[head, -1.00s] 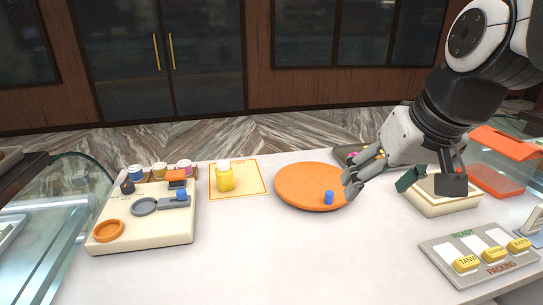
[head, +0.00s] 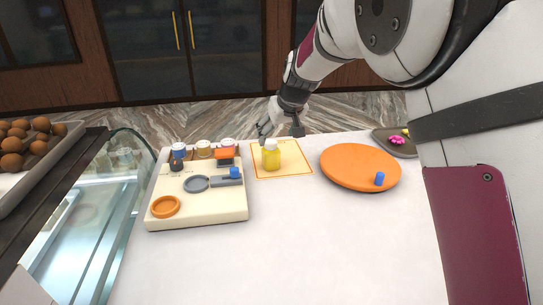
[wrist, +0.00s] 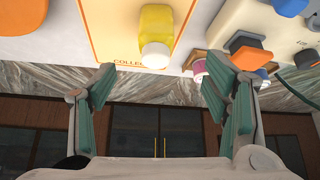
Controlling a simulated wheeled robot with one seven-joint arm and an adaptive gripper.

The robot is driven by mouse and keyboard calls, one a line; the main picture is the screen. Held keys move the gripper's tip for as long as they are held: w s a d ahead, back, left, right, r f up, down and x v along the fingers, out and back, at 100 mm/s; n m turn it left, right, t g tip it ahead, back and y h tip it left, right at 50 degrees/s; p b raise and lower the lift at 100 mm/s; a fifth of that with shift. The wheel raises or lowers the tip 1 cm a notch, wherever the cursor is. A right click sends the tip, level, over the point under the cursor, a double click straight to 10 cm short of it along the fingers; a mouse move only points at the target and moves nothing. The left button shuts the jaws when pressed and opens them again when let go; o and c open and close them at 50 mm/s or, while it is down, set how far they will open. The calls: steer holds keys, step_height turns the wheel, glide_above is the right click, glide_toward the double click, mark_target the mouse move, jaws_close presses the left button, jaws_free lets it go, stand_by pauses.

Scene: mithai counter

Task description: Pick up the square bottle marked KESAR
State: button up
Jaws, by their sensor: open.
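A yellow bottle (head: 271,157) with a white cap stands upright on a cream mat (head: 297,168) with an orange border. No KESAR marking is readable on it. My gripper (head: 280,131) is just behind the bottle in the head view, its jaws apart and empty. In the wrist view the yellow bottle (wrist: 156,28) lies beyond the spread green-padded fingers of my gripper (wrist: 160,88), between them left to right. Its cap points towards me, and the bottle is apart from both fingers.
Left of the mat is a cream board (head: 198,212) with grey and orange rings and small blocks. Small capped jars (head: 204,149) stand behind it. An orange round plate (head: 350,160) with a blue piece (head: 379,179) lies right. The front counter is clear.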

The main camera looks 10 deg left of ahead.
mark_target(271, 152)
steer(key=x, duration=1.2)
steer(key=shift+w+d+f+p, duration=0.2)
steer(key=shift+d+p, duration=0.05)
steer(key=shift+p, duration=0.05)
steer(key=c, duration=1.4)
steer(key=shift+r, duration=0.1)
steer(key=shift+c, duration=0.2)
